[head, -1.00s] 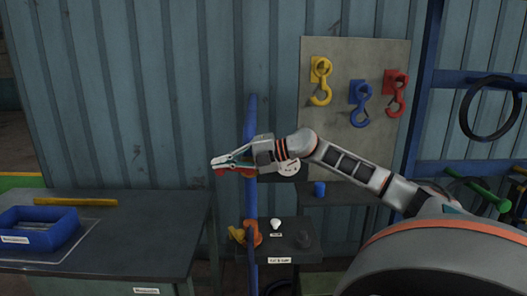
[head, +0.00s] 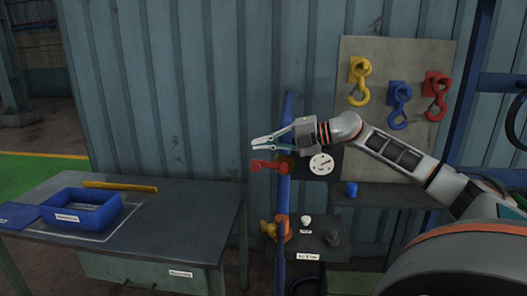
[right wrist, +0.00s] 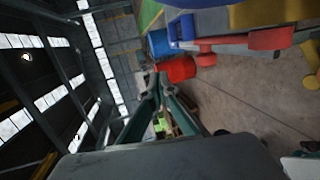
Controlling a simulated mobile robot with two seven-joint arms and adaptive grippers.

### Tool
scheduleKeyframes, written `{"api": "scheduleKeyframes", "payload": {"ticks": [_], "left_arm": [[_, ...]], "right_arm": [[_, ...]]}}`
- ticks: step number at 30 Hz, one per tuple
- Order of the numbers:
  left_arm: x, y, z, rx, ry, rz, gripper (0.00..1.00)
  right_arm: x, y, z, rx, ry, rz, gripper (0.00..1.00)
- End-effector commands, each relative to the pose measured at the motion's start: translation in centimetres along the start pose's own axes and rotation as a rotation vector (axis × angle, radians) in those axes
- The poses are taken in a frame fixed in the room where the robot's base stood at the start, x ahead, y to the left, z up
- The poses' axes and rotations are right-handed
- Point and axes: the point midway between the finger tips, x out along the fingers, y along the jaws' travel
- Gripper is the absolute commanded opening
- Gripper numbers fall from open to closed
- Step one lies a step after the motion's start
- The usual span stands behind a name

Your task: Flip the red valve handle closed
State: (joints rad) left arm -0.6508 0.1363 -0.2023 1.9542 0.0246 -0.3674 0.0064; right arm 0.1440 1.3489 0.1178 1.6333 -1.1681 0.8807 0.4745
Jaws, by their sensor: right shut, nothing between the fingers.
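The red valve handle (head: 266,166) sticks out level to the left of the upright blue pipe (head: 284,193). My right gripper (head: 256,146) is shut and empty, just above the handle in the head view, with a gap between them there. In the right wrist view the fingertips (right wrist: 157,88) point away from the camera, and the red handle (right wrist: 268,38) lies to their upper right, apart from them. My left gripper is not in view.
A round white gauge (head: 321,164) is right of the pipe, close to my wrist. A yellow handle (head: 268,229) and a small shelf (head: 335,250) are lower down. A workbench (head: 200,215) with a blue tray (head: 108,213) stands left. Hooks hang on a board (head: 352,130).

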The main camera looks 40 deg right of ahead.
Motion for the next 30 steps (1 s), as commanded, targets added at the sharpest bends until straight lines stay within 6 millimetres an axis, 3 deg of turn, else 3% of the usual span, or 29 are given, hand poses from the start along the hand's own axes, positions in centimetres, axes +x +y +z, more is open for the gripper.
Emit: {"api": "scheduleKeyframes", "payload": {"ticks": [5,13,30], "left_arm": [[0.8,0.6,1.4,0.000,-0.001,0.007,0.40],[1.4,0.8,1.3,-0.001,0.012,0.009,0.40],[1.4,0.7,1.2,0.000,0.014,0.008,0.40]], "right_arm": [[-1.9,2.9,-0.3,-0.005,0.000,-0.003,0.00],[-3.9,6.4,-0.5,-0.002,0.000,-0.001,0.00],[-4.3,7.2,-0.6,0.000,0.001,-0.001,0.00]]}}
